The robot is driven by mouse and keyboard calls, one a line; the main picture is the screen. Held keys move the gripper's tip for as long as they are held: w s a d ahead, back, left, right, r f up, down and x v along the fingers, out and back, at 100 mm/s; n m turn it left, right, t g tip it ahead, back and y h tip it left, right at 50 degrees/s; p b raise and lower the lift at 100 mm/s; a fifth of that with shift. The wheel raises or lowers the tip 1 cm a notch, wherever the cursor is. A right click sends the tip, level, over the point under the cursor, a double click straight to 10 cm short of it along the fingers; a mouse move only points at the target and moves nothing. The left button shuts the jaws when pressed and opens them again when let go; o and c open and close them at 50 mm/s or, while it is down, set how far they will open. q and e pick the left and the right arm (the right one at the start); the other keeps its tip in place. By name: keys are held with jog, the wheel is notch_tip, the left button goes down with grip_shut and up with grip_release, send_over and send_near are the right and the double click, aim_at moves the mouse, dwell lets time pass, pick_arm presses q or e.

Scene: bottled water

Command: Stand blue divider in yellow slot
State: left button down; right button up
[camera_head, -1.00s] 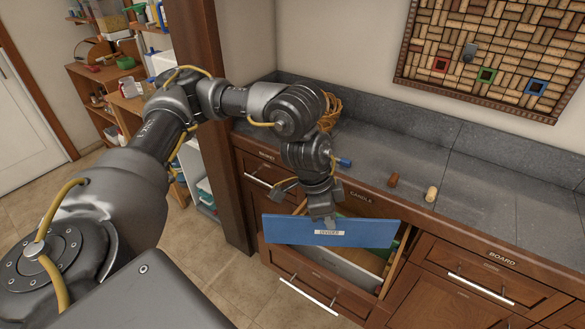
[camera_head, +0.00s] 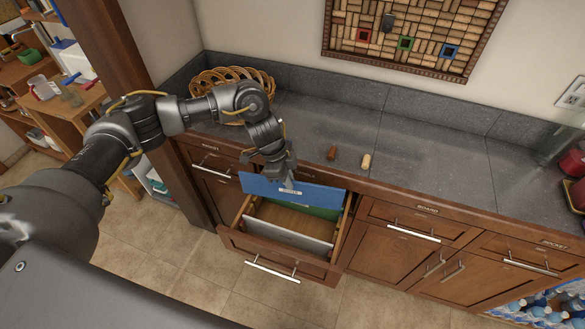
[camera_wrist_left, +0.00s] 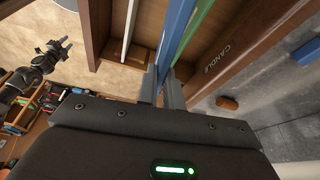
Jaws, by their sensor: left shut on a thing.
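The blue divider (camera_head: 258,186), a flat board with a pale label, is upright across the rear of the open drawer (camera_head: 272,249). My left gripper (camera_head: 288,184) is shut on its top edge; the left wrist view also shows the divider (camera_wrist_left: 177,30) between the fingers (camera_wrist_left: 164,88). A green divider (camera_head: 322,212) stands just behind it, and a pale grey divider (camera_head: 288,235) stands nearer the drawer front. No yellow slot is visible. My right gripper (camera_wrist_left: 62,47) shows small in the left wrist view; its opening is unclear.
The grey counter (camera_head: 430,160) lies behind the drawer, with a brown cork (camera_head: 332,153), a pale cork (camera_head: 366,161) and a wicker basket (camera_head: 235,85). Shut cabinets (camera_head: 385,250) stand to the right. Blue-capped bottles (camera_head: 545,305) are at lower right. The floor in front is clear.

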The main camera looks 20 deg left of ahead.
aim_at(292, 201)
pick_arm(q)
jog(key=shift+d+f+m+p, duration=0.2)
jog(key=shift+d+m+p, duration=0.15)
jog(key=shift+m+p, duration=0.1)
jog(key=shift+d+f, duration=0.15)
jog(key=shift+f, duration=0.25)
jog(key=shift+f+m, duration=0.25)
jog(key=shift+f, duration=0.15)
pick_arm(e)
notch_tip(292, 201, up, 3)
jog(key=shift+f, duration=0.2)
jog(key=shift+r, duration=0.1)
